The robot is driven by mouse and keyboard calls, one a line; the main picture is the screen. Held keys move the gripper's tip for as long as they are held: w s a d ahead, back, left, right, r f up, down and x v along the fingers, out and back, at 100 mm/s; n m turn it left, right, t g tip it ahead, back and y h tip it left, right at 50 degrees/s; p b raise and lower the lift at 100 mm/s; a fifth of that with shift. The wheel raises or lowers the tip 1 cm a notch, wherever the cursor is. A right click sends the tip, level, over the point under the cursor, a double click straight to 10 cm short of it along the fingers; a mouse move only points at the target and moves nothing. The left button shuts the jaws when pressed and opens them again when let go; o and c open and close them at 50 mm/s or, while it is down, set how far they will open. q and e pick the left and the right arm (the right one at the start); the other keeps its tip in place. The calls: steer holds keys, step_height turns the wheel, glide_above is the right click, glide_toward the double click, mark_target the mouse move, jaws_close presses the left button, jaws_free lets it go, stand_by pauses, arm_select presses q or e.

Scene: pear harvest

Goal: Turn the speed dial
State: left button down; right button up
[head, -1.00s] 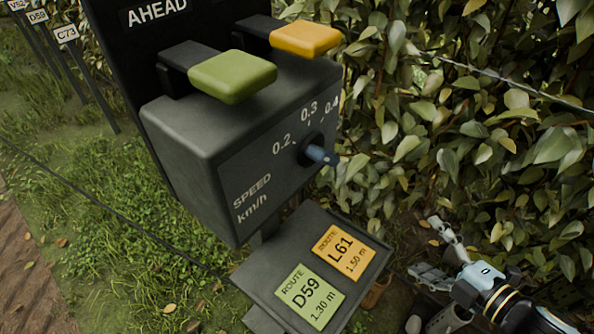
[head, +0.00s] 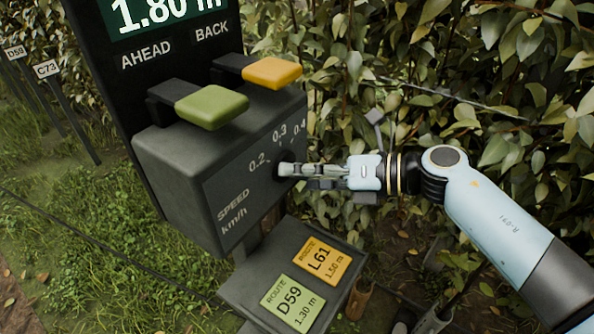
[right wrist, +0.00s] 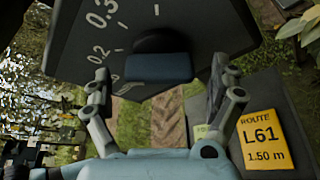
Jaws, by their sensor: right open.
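The speed dial sits on the sloping front of the dark grey control box (head: 225,185), beside the marks 0.2, 0.3 and 0.4. In the right wrist view the dial (right wrist: 158,67) shows a blue bar-shaped handle on a dark round base. My right gripper (head: 287,171) is at the dial, and its fingers hide most of the dial in the head view. In the right wrist view the gripper (right wrist: 157,82) is open, with one finger on either side of the blue handle and gaps between. Which mark the dial points to is unclear. My left gripper is out of view.
A green paddle (head: 212,106) and a yellow paddle (head: 272,72) stick out above the dial, under AHEAD and BACK. A tray (head: 243,292) below holds a green D59 card (head: 292,302) and a yellow L61 card (head: 319,262). A leafy hedge (head: 400,60) stands close behind.

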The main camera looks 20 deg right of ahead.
steer(key=shift+w+a+f, duration=0.2)
steer(key=shift+w+a, duration=0.15)
steer(key=shift+a, duration=0.2)
steer(key=c, duration=1.1)
steer(key=shift+c, duration=0.3)
